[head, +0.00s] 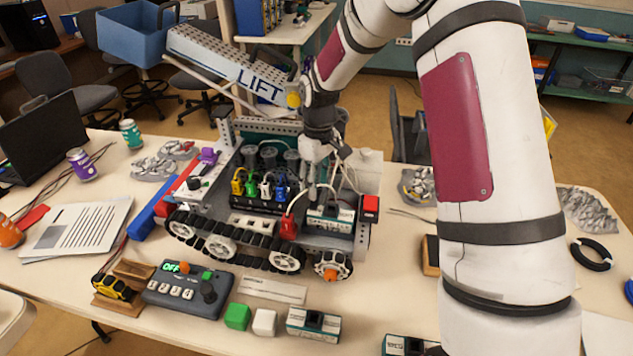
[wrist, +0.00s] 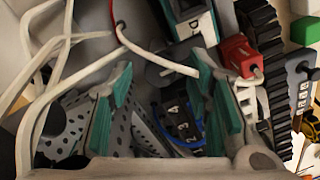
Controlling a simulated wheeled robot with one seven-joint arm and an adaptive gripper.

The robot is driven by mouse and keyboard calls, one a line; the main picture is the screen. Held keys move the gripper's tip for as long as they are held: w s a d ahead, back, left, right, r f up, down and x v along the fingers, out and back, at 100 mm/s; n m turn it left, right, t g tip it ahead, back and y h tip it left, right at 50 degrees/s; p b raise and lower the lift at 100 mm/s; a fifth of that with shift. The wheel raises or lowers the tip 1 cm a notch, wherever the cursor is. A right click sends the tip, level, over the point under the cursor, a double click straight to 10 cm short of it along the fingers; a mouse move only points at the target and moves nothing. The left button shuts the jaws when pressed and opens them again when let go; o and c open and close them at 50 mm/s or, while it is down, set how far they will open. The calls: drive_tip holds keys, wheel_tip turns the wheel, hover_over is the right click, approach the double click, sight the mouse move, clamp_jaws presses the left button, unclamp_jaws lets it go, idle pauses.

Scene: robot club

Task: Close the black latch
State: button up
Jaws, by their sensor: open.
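My gripper (head: 332,180) is over the right part of the tracked club robot (head: 240,222), just behind a teal-and-white battery pack (head: 330,216). In the wrist view my gripper (wrist: 165,92) is open, its teal-padded fingers apart with nothing gripped. A dark flat piece (wrist: 165,66) shows between and beyond the fingers, close to the battery (wrist: 192,22); it may be the black latch, but I cannot tell its position for certain. In the head view the latch is not clear, as my gripper and arm cover that area.
A red connector (wrist: 238,55) with a white cable (wrist: 140,45) crosses close to my fingers. The lift arm (head: 235,68) with a blue bin (head: 135,35) rises behind. A control box (head: 187,290) reading OFF, green and white cubes, and a spare battery (head: 313,325) lie in front.

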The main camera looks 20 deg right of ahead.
wheel_tip(320, 180, up, 12)
drive_tip(key=shift+w+d, duration=0.15)
drive_tip(key=shift+d, duration=0.05)
drive_tip(key=shift+f, duration=0.1)
idle(0.5)
drive_tip(key=s+r+m+t, duration=0.15)
drive_tip(key=s+r, duration=0.25)
drive_tip(key=s, duration=0.4)
drive_tip(key=s+r+m+t+h, duration=0.1)
drive_tip(key=s+r+m, duration=0.1)
drive_tip(key=s+r, duration=0.4)
drive_tip(key=s+r+m+t, duration=0.1)
drive_tip(key=s+r, duration=0.2)
drive_tip(key=s, duration=0.6)
drive_tip(key=s+a+f+m+t, duration=0.1)
drive_tip(key=s+f+m, duration=0.1)
drive_tip(key=s, duration=0.7)
drive_tip(key=shift+s+y, duration=0.3)
drive_tip(key=shift+a+f, duration=0.1)
